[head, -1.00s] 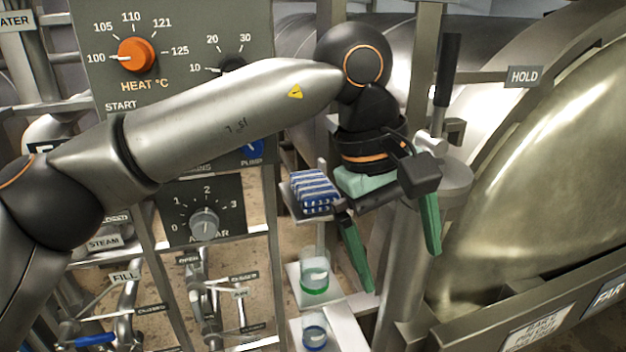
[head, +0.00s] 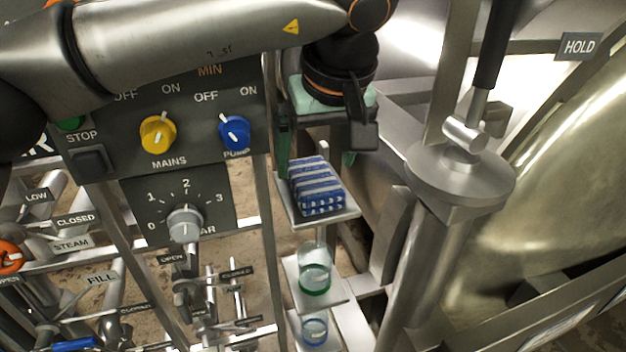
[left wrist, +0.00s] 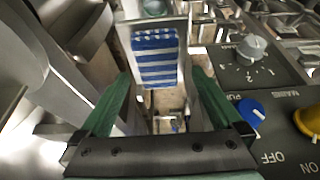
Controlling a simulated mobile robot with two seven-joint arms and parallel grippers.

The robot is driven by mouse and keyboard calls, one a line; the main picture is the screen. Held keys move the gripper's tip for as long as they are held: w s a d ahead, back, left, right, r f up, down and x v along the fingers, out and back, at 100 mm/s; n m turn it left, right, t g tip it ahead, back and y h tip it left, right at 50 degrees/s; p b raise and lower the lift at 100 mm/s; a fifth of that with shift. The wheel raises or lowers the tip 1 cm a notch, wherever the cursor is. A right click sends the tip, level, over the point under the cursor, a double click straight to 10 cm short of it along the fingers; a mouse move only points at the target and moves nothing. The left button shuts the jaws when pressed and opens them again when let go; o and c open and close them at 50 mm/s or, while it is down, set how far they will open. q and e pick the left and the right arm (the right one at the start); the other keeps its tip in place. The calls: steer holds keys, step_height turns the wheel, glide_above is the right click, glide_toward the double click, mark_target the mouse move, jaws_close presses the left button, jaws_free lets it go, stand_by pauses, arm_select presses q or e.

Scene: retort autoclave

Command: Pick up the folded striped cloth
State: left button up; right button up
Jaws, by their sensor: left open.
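The folded striped cloth (head: 317,187), blue and white, lies on a small metal shelf (head: 342,213) right of the control panel. It also shows in the left wrist view (left wrist: 155,58), ahead of and between the green fingers. My left gripper (head: 318,152) is open and empty, just behind the cloth in the head view, with one finger at each side. In the left wrist view the left gripper (left wrist: 160,100) shows both fingers wide apart, with a gap to the cloth. My right gripper is not in view.
The control panel with the yellow mains knob (head: 158,134) and blue pump knob (head: 235,132) stands close on the left. Below are shelves with a green-ringed glass (head: 314,279) and a blue-ringed glass (head: 314,331). A lever post (head: 460,175) and the large vessel (head: 560,180) stand right.

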mark_target(314, 176)
arm_select(q)
steer(key=x, duration=0.2)
steer(key=p+x, duration=0.1)
steer(key=x, duration=0.2)
steer(key=shift+w+d, duration=0.1)
steer(key=shift+w, duration=0.35)
steer(key=c, duration=1.2)
